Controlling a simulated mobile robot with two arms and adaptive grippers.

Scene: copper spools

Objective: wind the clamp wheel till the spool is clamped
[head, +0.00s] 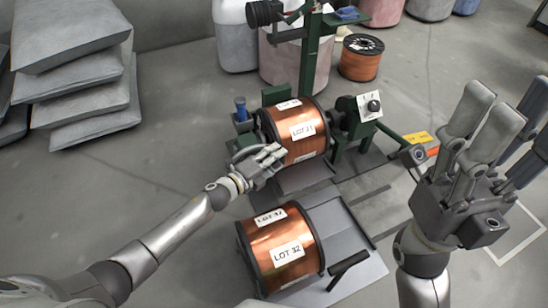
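A copper spool labelled LOT 21 (309,121) sits in a dark green machine (318,62), between a part on its left and a part on its right. My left gripper (274,158) is at the lower left of this spool, in front of its left flange. A grey curved rim (236,156), perhaps the clamp wheel, shows just behind the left hand; most of it is hidden. I cannot tell whether the fingers hold it. My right gripper (492,120) is raised at the right, fingers spread, empty and away from the machine.
A second copper spool, LOT 32 (290,252), lies on a grey plate (362,262) in front. A control box with a dark knob (374,106) stands right of the clamped-side spool. Grey sacks (75,95) are stacked at left. Bins and another spool (361,64) stand behind.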

